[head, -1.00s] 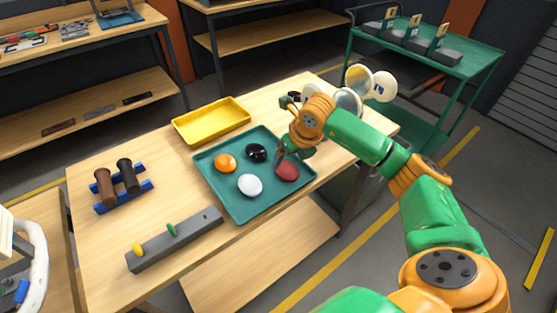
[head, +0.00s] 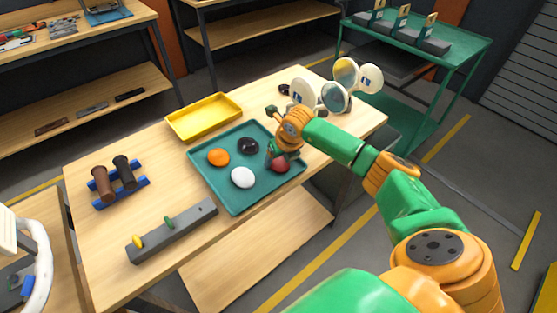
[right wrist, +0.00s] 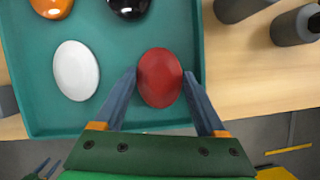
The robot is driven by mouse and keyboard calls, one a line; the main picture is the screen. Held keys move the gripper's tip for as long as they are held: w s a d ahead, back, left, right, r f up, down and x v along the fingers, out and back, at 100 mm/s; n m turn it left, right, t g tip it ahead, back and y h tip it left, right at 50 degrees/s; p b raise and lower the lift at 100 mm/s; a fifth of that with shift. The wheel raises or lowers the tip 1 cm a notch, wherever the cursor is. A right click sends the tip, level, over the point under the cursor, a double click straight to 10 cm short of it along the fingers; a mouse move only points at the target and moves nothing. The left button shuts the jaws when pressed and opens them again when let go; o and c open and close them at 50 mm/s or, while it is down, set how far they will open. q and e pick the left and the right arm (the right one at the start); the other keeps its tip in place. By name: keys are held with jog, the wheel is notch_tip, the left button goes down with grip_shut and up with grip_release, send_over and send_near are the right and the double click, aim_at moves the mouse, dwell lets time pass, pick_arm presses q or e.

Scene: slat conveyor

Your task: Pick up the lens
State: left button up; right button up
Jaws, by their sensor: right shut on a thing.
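The red lens (head: 280,165) is at the right side of the teal tray (head: 235,208). My right gripper (head: 274,157) reaches down over it and is shut on it. In the right wrist view my right gripper (right wrist: 160,80) has one finger on each side of the red lens (right wrist: 160,78). Whether the lens is clear of the tray floor is hard to tell. A white lens (head: 243,178), an orange lens (head: 218,157) and a black lens (head: 248,146) lie apart in the same tray. Small dark prongs in the wrist view's bottom left corner may be my left gripper.
A yellow tray (head: 204,118) stands behind the teal one. Round magnifier-like heads (head: 335,95) stand at the back right, close to my right arm. A grey bar (head: 173,232) with pegs and a blue rack (head: 120,190) with dark cylinders are at the left.

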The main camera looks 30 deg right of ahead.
aim_at(278, 162)
jog(key=shift+w+r, duration=0.1)
jog(key=shift+r, duration=0.05)
notch_tip(278, 162, up, 3)
jog(key=shift+a+f+b, duration=0.1)
jog(key=shift+a+b, duration=0.05)
jog(key=shift+b, duration=1.05)
jog(key=s+a+r+b, duration=0.3)
jog(key=s+a+r, duration=0.4)
jog(key=a+r, duration=0.4)
jog(key=s+a+f+m+g, duration=0.1)
jog(key=s+m+g, duration=0.3)
jog(key=m, duration=1.3)
jog(key=s+a+f+m+g, duration=0.1)
jog(key=s+f+m+g, duration=0.3)
jog(key=m, duration=1.3)
jog(key=shift+s+a+f+m+g, duration=0.25)
jog(key=shift+s+f+m+g, duration=0.15)
jog(key=shift+s, duration=0.5)
